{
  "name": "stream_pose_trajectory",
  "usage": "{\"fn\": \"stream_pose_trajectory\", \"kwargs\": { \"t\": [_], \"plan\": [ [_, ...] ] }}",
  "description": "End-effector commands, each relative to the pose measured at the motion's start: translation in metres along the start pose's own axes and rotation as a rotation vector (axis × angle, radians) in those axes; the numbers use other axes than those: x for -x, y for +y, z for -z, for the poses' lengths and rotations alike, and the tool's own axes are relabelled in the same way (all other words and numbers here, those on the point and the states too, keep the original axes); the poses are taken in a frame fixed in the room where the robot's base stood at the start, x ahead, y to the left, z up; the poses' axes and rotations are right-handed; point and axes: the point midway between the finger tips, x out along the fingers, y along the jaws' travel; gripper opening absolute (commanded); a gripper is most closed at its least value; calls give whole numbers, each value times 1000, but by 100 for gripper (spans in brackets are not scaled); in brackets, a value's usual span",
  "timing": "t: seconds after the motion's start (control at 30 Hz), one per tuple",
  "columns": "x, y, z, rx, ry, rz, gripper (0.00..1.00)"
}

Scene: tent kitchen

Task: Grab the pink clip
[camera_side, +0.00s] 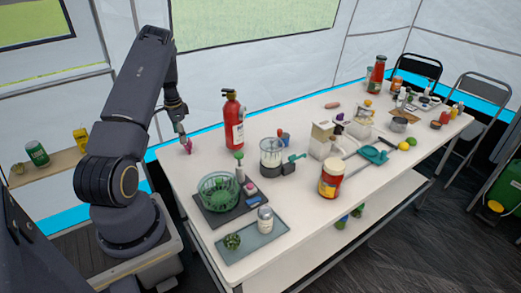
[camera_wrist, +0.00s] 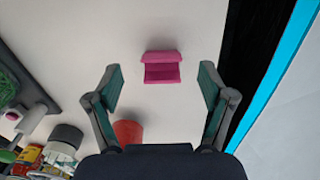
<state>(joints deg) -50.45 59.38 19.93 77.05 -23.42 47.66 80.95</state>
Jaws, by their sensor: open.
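The pink clip (camera_wrist: 162,67) lies on the white table (camera_wrist: 185,28) near the table's edge. In the wrist view it sits ahead of my gripper (camera_wrist: 162,82), centred between the two green-padded fingers, which are spread apart and do not touch it. In the side view my gripper (camera_side: 181,131) points down over the table's far left corner. The pink clip (camera_side: 188,146) shows just below the fingertips there. The exact height of the fingers above the table is hard to tell.
A red fire extinguisher (camera_side: 233,122) stands to the right of my gripper. A green basket (camera_side: 219,191) on a dark base and a grey tray (camera_side: 252,238) lie nearer the front. The table is bare around the clip, and its edge is close.

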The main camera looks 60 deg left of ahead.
Motion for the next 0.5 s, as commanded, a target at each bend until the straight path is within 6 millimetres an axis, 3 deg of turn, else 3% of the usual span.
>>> {"fn": "stream_pose_trajectory", "kwargs": {
  "t": [0.5],
  "plan": [
    [-56, -2, 4, 0, 0, 2, 81]
  ]
}}
